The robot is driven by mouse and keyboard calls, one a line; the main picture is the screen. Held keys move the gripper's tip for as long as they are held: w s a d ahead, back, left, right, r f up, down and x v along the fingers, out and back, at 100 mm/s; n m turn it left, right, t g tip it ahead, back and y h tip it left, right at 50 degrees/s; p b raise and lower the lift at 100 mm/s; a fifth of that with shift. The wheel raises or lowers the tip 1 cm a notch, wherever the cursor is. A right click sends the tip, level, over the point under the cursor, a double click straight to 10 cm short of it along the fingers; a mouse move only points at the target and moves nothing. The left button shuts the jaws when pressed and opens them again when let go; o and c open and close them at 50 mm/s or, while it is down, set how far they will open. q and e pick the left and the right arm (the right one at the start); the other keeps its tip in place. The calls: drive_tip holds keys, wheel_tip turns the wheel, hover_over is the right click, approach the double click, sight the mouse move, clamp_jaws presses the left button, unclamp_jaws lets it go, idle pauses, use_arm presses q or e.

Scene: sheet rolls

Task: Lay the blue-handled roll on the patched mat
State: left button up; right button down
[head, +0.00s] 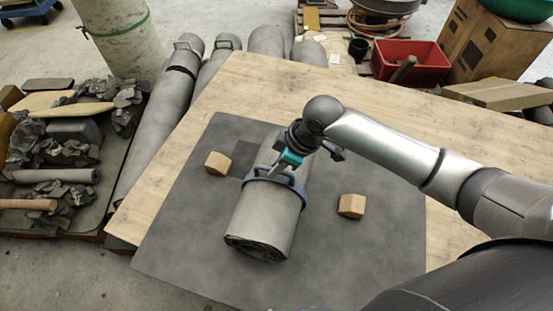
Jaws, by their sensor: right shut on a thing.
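The grey roll (262,218) with a blue-grey handle (270,185) is over the middle of the dark grey mat (178,240). A darker square patch (243,155) shows on the mat, partly behind the roll. My right gripper (290,161) comes from the upper right and is shut on the handle; its fingertips are partly hidden. The roll's near end points toward me, and its far end is partly covered by the gripper. I cannot tell whether the roll touches the mat or hangs just above it. My left gripper is out of view.
Wooden blocks stand on the mat left (218,163) and right (351,206) of the roll. The wooden table (265,80) is bare behind the mat. Several other rolls (160,120) lie beyond it. A rubble tray (60,150) is left; a red bin (410,62) is behind.

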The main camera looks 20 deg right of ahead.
drive_tip(key=shift+w+a, duration=0.15)
drive_tip(key=shift+w, duration=0.1)
idle(0.3)
drive_tip(key=c, duration=1.2)
unclamp_jaws()
drive_tip(key=shift+s+f, duration=0.25)
drive_tip(key=shift+f, duration=0.1)
drive_tip(key=o, duration=0.4)
drive_tip(key=shift+c, duration=0.2)
drive_tip(key=shift+r, duration=0.15)
drive_tip(key=p+v, duration=0.3)
drive_tip(key=v, duration=0.9)
drive_tip(key=shift+d, duration=0.2)
drive_tip(key=shift+r, duration=0.15)
